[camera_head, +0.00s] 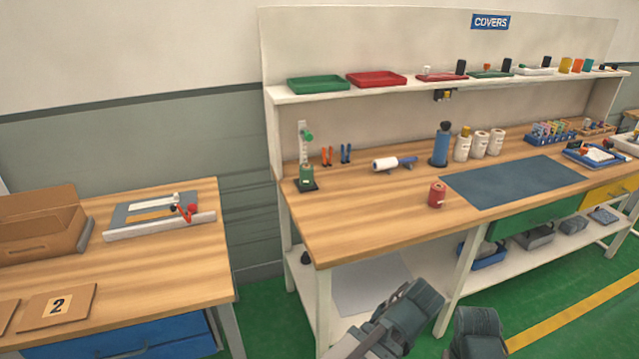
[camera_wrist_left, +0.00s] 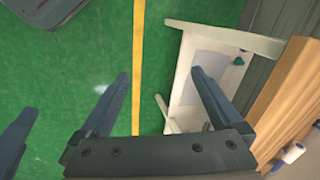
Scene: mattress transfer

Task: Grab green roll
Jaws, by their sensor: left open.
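The green roll (camera_head: 306,174) stands upright on a small black base at the left end of the long workbench, below a white post with a green knob. My left gripper (camera_wrist_left: 160,78) is open and empty in the left wrist view, its two dark fingers apart above the green floor and the bench's lower shelf. It is away from the roll, which I cannot make out in that view. In the head view dark parts of my arms show at the bottom edge. My right gripper cannot be made out.
A red roll (camera_head: 437,194) stands near the bench's front edge. A white roll on a blue holder (camera_head: 393,163) lies behind it, and orange and blue tools (camera_head: 337,155) stand right of the green roll. The bench's front left wood (camera_head: 345,220) is clear. A dark mat (camera_head: 515,181) lies right.

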